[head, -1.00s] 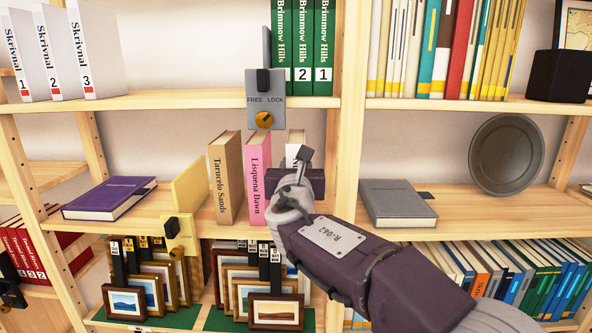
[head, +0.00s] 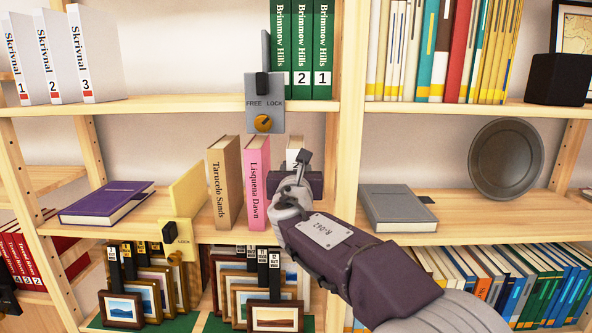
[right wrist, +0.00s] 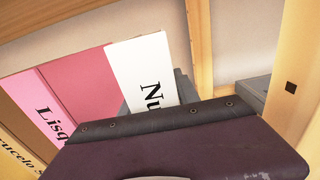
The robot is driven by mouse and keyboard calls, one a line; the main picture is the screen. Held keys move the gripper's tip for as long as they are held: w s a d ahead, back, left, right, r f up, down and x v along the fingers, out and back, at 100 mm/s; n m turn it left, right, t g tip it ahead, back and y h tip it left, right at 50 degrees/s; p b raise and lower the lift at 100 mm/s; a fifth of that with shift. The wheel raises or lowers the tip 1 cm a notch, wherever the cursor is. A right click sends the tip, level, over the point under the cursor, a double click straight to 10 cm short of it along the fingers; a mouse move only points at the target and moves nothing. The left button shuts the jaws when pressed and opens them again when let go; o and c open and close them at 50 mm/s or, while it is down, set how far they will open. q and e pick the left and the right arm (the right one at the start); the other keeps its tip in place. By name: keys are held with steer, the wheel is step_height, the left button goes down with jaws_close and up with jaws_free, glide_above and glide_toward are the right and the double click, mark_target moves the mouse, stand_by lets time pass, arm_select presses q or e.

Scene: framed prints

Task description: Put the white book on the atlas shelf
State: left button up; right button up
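A white book (head: 293,153) stands upright on the middle shelf, right of the pink book (head: 257,180). In the head view my right gripper (head: 298,182) covers most of it. In the right wrist view the white book (right wrist: 143,75) shows the letters "Nu" on its spine, just beyond the dark purple edge of my gripper (right wrist: 180,130). My left gripper is out of view. No label reading "atlas" is visible.
A tan book (head: 224,180) stands left of the pink one. A shelf upright (head: 347,110) is close on the right. A grey book (head: 397,206) lies beyond it. Framed prints (head: 275,316) stand below.

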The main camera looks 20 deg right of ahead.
steer(key=o, duration=0.3)
steer(key=shift+s, duration=0.1)
steer(key=shift+f, duration=0.1)
steer(key=b+v, duration=0.3)
steer(key=v, duration=0.6)
